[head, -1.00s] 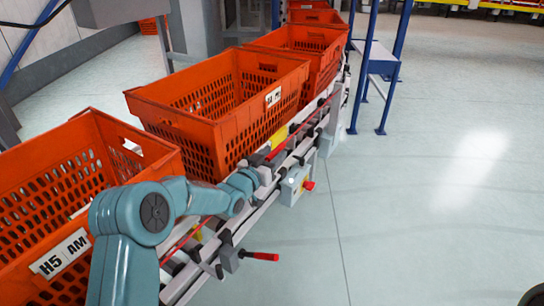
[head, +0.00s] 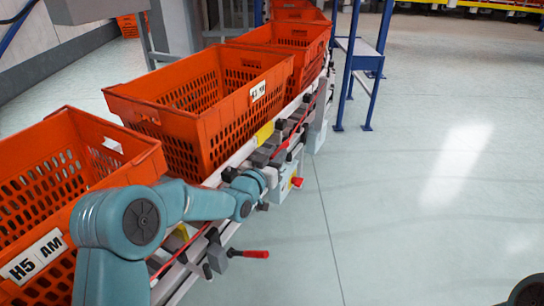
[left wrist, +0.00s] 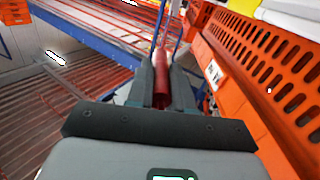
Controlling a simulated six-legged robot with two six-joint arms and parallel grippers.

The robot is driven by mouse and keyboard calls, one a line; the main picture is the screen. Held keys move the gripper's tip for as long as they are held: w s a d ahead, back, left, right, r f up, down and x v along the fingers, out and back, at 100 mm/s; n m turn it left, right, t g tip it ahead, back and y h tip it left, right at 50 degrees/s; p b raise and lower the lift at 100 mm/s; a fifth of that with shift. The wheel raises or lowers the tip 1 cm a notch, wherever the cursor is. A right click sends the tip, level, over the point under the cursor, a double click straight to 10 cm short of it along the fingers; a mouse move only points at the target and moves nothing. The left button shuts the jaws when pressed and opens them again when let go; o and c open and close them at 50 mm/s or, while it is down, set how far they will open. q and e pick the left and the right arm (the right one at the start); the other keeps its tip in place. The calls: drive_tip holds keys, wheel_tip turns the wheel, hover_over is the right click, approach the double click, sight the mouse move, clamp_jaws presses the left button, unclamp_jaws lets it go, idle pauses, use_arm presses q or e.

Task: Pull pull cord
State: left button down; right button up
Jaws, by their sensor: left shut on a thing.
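The red pull cord (head: 188,244) runs along the outer side of the conveyor in the head view. In the left wrist view a thick red piece of the cord (left wrist: 161,82) sits between the two dark fingers of my left gripper (left wrist: 161,75), which is shut on it. In the head view my left arm reaches across from the left to the conveyor's side. The fingertips there are hard to make out among the grey fittings. My right gripper is not in view.
Orange totes (head: 205,108) stand in a row on the conveyor (head: 220,178), close beside my left arm. A red-handled lever (head: 255,254) and a grey box with a red knob (head: 284,184) stick out from its side.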

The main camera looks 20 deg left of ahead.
use_arm(q)
drive_tip(key=c, duration=1)
unclamp_jaws()
drive_tip(key=shift+d, duration=0.3)
drive_tip(key=shift+s+f, duration=0.1)
drive_tip(key=p+v, duration=0.2)
drive_tip(key=v, duration=1.4)
drive_tip(key=shift+s+a, duration=0.1)
drive_tip(key=shift+a, duration=0.1)
drive_tip(key=shift+s, duration=0.1)
